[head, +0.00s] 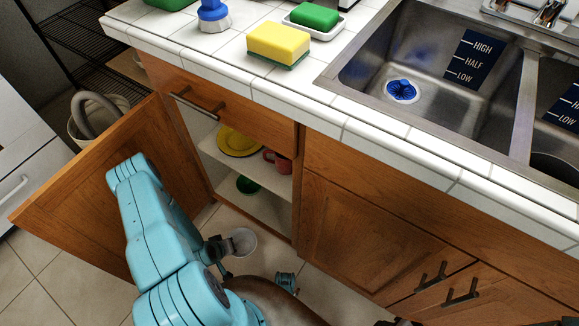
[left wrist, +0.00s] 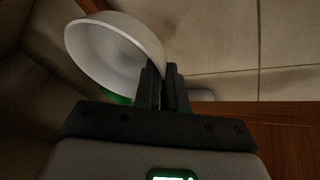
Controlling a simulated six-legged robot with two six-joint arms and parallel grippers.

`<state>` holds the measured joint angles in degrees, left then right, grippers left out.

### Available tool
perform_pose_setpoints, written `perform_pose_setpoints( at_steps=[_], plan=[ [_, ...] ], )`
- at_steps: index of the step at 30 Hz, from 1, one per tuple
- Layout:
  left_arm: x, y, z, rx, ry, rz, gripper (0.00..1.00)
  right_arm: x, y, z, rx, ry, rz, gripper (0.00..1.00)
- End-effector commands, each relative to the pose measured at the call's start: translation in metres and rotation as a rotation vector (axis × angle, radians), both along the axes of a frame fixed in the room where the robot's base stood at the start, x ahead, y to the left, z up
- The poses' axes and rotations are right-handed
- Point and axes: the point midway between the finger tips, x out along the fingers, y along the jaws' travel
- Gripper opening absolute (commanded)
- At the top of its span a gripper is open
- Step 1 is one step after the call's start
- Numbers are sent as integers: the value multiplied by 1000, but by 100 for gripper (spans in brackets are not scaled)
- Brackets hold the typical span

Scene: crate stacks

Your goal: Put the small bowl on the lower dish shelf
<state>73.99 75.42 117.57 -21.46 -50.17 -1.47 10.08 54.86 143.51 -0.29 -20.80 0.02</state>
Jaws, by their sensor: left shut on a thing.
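The small white bowl (head: 243,241) is held by its rim in my left gripper (head: 226,246), low in front of the open cabinet. In the left wrist view the bowl (left wrist: 112,42) is tilted, its rim between the shut fingers of the gripper (left wrist: 163,85). The lower dish shelf (head: 270,208) is inside the cabinet, behind and above the bowl in the picture. A green dish (head: 248,185) sits on it. The upper shelf (head: 212,148) holds a yellow plate (head: 238,141) and a red mug (head: 278,162).
The cabinet door (head: 90,185) stands open at the left, beside my left arm. The cabinet's right post (head: 299,185) bounds the opening. The front right part of the lower shelf is bare. The counter (head: 230,75) overhangs above, with a yellow sponge (head: 278,42) and a sink (head: 420,60).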

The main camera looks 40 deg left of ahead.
Motion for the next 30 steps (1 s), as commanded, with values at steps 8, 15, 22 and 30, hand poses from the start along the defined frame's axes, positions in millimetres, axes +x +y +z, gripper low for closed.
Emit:
perform_pose_setpoints(
  at_steps=[8, 15, 22, 30],
  plan=[
    [9, 1, -1, 2, -2, -4, 0, 0, 0, -3, 0, 0, 0, 43],
    [75, 8, -3, 5, -4, -7, 0, 0, 0, -17, 0, 0, 0, 43],
    [142, 15, -3, 3, -5, -4, 0, 0, 0, -31, 0, 0, 0, 43],
    [196, 21, -6, -1, -1, 1, 0, 2, -2, -45, -2, -4, -9, 43]
  ],
)
